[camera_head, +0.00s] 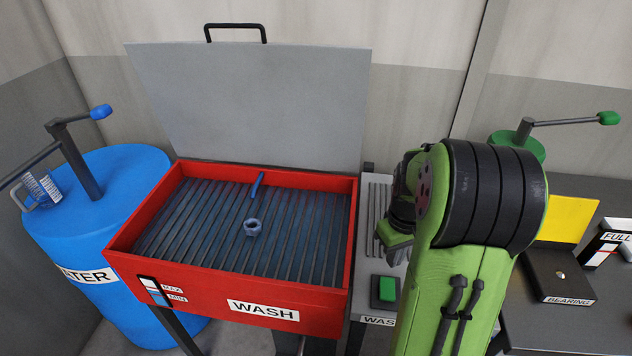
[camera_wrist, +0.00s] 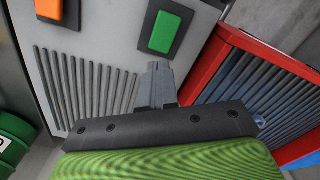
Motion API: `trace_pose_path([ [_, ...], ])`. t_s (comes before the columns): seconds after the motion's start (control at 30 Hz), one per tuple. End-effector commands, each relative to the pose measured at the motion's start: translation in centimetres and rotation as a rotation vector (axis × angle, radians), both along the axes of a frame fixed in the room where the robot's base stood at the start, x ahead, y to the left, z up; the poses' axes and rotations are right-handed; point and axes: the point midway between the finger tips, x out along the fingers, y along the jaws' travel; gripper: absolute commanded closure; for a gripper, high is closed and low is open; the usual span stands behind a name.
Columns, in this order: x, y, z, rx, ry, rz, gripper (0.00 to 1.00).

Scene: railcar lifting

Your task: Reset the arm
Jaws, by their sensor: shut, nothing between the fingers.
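My arm rises on the right side of the head view, folded, with green and black links. My gripper (camera_wrist: 158,66) shows in the wrist view as two grey fingers pressed together with nothing between them. It is over the grey ribbed panel (camera_wrist: 42,60), beside a green button (camera_wrist: 164,32). The red wash basin (camera_wrist: 202,72) lies just to its right in that view. In the head view my arm hides the fingertips.
The red wash basin (camera_head: 262,310) has its lid (camera_head: 255,100) raised; a small ring-shaped part (camera_head: 253,227) and a blue rod (camera_head: 257,185) lie on its slats. A blue water barrel (camera_head: 130,175) stands left. A black bearing box (camera_head: 560,275) with a yellow lid is right.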

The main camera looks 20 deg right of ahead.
Motion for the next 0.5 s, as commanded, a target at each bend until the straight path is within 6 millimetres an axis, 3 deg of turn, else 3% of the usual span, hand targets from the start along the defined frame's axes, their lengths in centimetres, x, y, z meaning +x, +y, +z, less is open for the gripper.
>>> trace_pose_path([
  [0.17, 0.1, 0.9, 1.0, -0.013, -0.015, 0.008, 1.0],
  [0.27, 0.1, 3.9, 4.0, -0.051, -0.067, 0.024, 1.0],
  [0.33, -0.5, 7.0, 6.6, -0.079, -0.124, 0.036, 1.0],
  [0.5, -4.1, 13.9, 11.0, -0.099, -0.277, 0.056, 1.0],
])
